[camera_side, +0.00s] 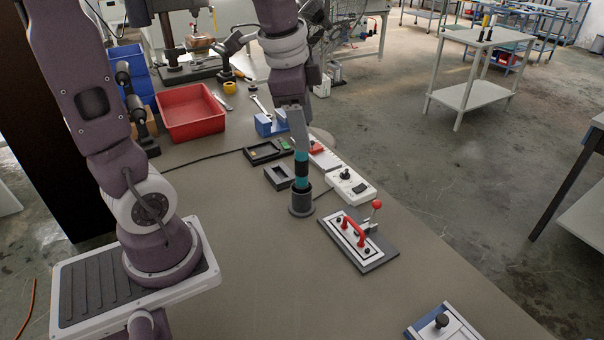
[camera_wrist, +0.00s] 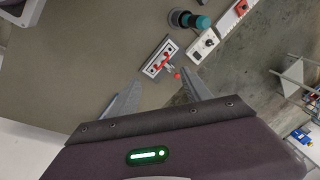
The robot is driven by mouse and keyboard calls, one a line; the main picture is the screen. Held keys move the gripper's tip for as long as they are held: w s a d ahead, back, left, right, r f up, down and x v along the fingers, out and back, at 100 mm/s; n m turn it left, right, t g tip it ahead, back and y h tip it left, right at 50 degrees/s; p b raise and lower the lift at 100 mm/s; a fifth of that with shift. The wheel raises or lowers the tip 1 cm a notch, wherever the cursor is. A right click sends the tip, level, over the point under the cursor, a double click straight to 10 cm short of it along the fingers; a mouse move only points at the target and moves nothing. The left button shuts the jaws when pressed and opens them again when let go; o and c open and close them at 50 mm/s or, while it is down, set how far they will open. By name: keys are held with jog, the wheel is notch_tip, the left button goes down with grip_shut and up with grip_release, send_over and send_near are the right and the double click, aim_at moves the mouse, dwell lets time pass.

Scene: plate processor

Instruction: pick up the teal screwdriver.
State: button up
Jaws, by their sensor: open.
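The teal screwdriver (camera_side: 301,163) stands upright in a dark grey round holder (camera_side: 301,204), with its teal and black handle up. In the wrist view the teal end of the screwdriver (camera_wrist: 203,23) shows near the top, beyond my right-hand finger and not between the fingers. My gripper (camera_side: 300,142) points down, and in the side view its grey fingers overlap the top of the handle; I cannot tell whether they touch it. In the wrist view my gripper (camera_wrist: 160,80) is open and empty. The screwdriver's shaft is hidden in the holder.
A plate with a red handle (camera_side: 354,234) and a red-knobbed lever lies right of the holder. A white box with a knob (camera_side: 350,186) and a small black frame (camera_side: 281,177) stand close behind. A red bin (camera_side: 190,115) is at the back left.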

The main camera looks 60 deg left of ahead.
jog(key=w+a+f+m+g, duration=0.1)
jog(key=w+a+f+m, duration=0.2)
jog(key=w+a+f, duration=0.15)
jog(key=m+g+h, duration=0.1)
jog(key=m+g, duration=0.1)
jog(key=m, duration=0.4)
send_over(302, 171)
jog(key=w, duration=0.1)
jog(key=f, duration=1.2)
jog(key=shift+a+f, duration=0.35)
jog(key=shift+a, duration=0.05)
jog(key=f, duration=0.7)
jog(key=shift+s+a+f, duration=0.1)
jog(key=shift+a+f, duration=0.15)
jog(key=shift+a, duration=0.1)
jog(key=shift+r, duration=0.1)
grip_shut()
